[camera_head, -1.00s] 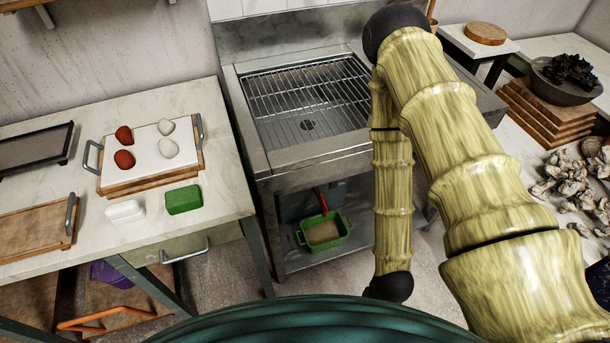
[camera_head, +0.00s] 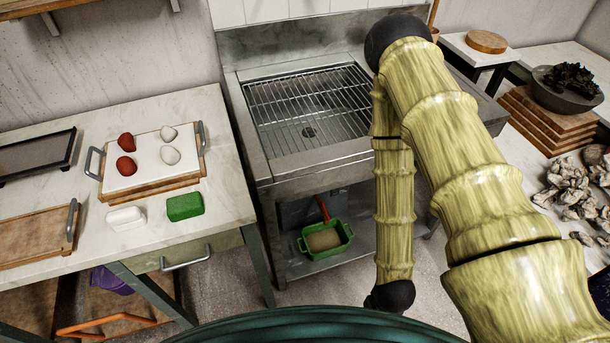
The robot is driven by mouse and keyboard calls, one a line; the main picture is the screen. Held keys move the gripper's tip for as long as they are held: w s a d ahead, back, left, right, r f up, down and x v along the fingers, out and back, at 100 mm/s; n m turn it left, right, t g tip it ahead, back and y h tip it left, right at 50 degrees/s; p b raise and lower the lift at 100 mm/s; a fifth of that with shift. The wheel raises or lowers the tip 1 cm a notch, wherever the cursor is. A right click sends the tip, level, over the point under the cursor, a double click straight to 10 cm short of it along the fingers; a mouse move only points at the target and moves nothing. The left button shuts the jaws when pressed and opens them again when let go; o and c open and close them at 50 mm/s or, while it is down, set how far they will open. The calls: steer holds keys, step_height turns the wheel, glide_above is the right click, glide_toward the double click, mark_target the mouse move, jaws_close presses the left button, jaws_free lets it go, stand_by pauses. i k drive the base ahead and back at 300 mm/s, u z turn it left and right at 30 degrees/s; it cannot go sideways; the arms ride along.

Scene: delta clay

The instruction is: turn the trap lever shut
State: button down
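The trap lever appears to be the red handle (camera_head: 322,208) under the metal sink unit (camera_head: 315,160). It stands above a green tub (camera_head: 326,240) on the lower shelf, tilted, with its upper end hidden by the sink's front. The tub holds something tan. My arm crosses the right half of the head view and bends down in front of the sink's right side. My gripper is not in view, so its place relative to the lever is hidden.
A left table (camera_head: 215,130) holds a white board with red and white egg-shaped pieces, a green block (camera_head: 185,207) and a white block (camera_head: 126,218). A right counter holds a bowl (camera_head: 565,88) on stacked boards and grey clumps. Floor shows between table and sink.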

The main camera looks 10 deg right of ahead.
mark_target(322, 203)
steer(key=u, duration=1.15)
steer(key=k, duration=0.65)
steer(key=z, duration=0.9)
steer(key=i, duration=0.4)
steer(key=u, duration=0.05)
